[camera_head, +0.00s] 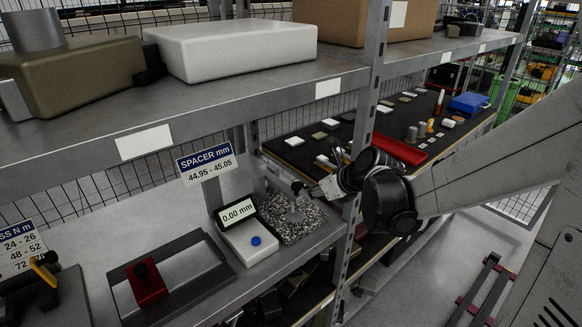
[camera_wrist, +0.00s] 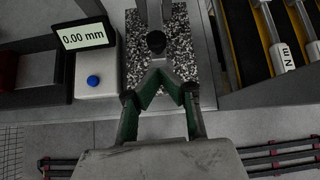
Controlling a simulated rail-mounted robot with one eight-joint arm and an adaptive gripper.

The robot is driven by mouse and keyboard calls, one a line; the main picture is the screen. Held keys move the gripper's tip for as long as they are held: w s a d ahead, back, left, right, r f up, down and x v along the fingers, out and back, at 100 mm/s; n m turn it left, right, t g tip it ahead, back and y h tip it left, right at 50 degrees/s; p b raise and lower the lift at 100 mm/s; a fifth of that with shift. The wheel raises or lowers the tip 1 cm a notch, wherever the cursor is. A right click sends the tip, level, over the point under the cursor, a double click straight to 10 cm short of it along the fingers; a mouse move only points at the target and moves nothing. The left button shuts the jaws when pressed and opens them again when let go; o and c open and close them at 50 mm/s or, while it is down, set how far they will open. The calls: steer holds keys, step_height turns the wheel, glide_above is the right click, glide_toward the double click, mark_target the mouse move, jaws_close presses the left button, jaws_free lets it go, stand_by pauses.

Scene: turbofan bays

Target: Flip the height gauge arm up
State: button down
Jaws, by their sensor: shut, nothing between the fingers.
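The height gauge stands on a speckled granite plate (camera_head: 291,219), which also shows in the wrist view (camera_wrist: 180,70). Its upright post and a dark rounded knob (camera_wrist: 156,42) show in the wrist view, just ahead of my fingertips. Its readout box (camera_head: 240,211) shows 0.00 mm and stands at the plate's left; a white box with a blue button (camera_head: 256,240) is in front of it. My gripper (camera_head: 306,189) reaches in from the right over the plate. In the wrist view my gripper (camera_wrist: 158,74) has its fingertips together, empty, close to the knob. I cannot tell whether they touch it.
A "SPACER mm 44.95 - 45.05" sign (camera_head: 206,161) stands behind the gauge. A dark frame with a red block (camera_head: 146,284) lies to the left. A shelf upright (camera_head: 366,120) stands close to my arm, and an upper shelf (camera_head: 200,95) runs above.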

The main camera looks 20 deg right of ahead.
mark_target(299, 196)
steer(key=shift+x, duration=2.9)
steer(key=shift+r, duration=0.15)
